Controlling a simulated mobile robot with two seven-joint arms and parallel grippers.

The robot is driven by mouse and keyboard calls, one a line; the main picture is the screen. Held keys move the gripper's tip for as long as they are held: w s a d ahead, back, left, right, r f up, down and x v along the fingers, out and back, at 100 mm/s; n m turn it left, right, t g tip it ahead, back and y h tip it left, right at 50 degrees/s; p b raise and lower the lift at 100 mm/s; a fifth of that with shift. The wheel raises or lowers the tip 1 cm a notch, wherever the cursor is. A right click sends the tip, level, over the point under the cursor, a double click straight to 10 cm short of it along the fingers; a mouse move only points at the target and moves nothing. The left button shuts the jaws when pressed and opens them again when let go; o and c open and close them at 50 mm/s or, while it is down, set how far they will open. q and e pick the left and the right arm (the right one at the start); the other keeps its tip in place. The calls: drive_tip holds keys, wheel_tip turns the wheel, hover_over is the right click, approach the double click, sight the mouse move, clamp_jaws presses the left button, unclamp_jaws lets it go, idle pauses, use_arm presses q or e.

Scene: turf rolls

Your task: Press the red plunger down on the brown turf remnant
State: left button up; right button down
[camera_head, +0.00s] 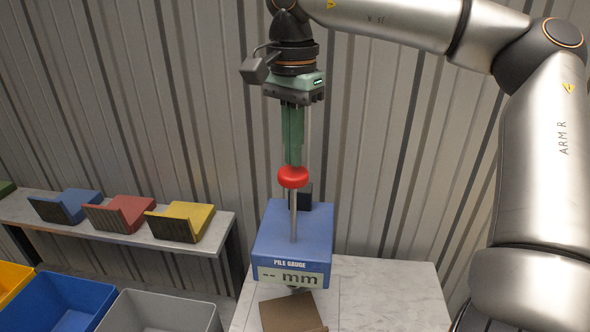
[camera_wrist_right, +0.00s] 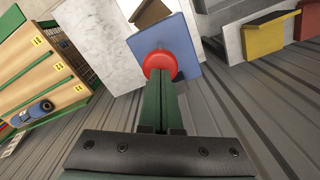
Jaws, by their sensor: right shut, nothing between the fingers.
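The red plunger (camera_head: 293,177) is a round knob on a thin grey rod that rises from the blue pile gauge (camera_head: 290,240). The gauge's display reads "-- mm". The brown turf remnant (camera_head: 291,312) lies on the pale table in front of the gauge, partly cut off by the picture's lower edge. My right gripper (camera_head: 293,163) points straight down with its green fingers shut and empty, their tips at the top of the knob. In the right wrist view the red plunger (camera_wrist_right: 160,65) is just beyond the fingertips; I cannot tell whether they touch. My left gripper is not in view.
A shelf (camera_head: 130,231) at the left holds blue, red and yellow angled holders. Yellow, blue (camera_head: 62,301) and grey (camera_head: 160,312) bins stand below it. A corrugated wall is close behind the gauge. The marble table (camera_head: 385,290) is clear to the gauge's right.

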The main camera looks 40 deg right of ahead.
drive_tip(key=shift+f+b, duration=2.95)
drive_tip(key=shift+f, duration=2.05)
drive_tip(key=shift+r, duration=0.1)
wheel_tip(320, 180, up, 10)
drive_tip(key=p, duration=0.8)
drive_tip(key=shift+p, duration=0.35)
drive_tip(key=shift+r+b, duration=0.2)
drive_tip(key=shift+b, duration=0.15)
drive_tip(key=shift+r, duration=2.35)
